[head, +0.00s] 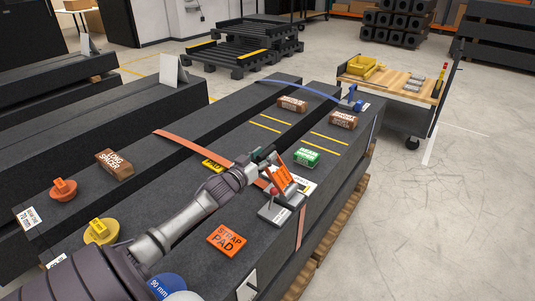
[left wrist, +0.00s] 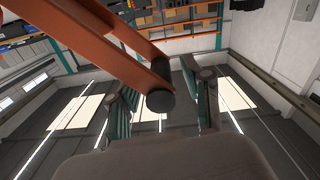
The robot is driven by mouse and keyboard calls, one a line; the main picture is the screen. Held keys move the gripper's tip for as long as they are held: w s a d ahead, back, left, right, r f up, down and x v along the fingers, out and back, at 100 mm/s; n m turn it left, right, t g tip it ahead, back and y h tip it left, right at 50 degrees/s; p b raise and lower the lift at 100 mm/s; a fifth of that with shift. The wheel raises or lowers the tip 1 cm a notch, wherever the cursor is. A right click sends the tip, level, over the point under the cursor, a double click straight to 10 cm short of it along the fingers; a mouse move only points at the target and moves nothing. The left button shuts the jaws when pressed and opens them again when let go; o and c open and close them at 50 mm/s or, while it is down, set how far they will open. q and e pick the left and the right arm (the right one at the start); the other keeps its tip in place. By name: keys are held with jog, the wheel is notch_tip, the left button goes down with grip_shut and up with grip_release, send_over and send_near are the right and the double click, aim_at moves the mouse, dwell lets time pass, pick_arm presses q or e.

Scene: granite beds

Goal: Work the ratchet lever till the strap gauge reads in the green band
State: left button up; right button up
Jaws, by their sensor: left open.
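The orange ratchet lever (head: 283,179) stands tilted up on the near granite bed, beside the orange strap (head: 195,146). My left gripper (head: 263,156) is open at the lever's upper end. In the left wrist view the lever's two orange arms (left wrist: 110,45) end in a dark round grip bar (left wrist: 160,102), which lies between my spread fingers; contact cannot be told. A grey unit with a red part (head: 274,212) and a white plate (head: 304,187) sit by the lever. No gauge reading or green band can be made out. My right gripper is not in view.
An orange strap pad (head: 226,240), a green block (head: 306,157) and brown spacer blocks (head: 343,120) lie on the beds. A blue strap (head: 300,88) crosses further back. A wooden-topped cart (head: 395,84) stands behind. The floor at right is clear.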

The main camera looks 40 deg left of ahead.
pick_arm(q)
jog(key=shift+w+a, duration=0.15)
jog(key=shift+w, duration=0.85)
jog(key=shift+s, duration=0.1)
grip_shut()
jog(key=shift+r, duration=0.1)
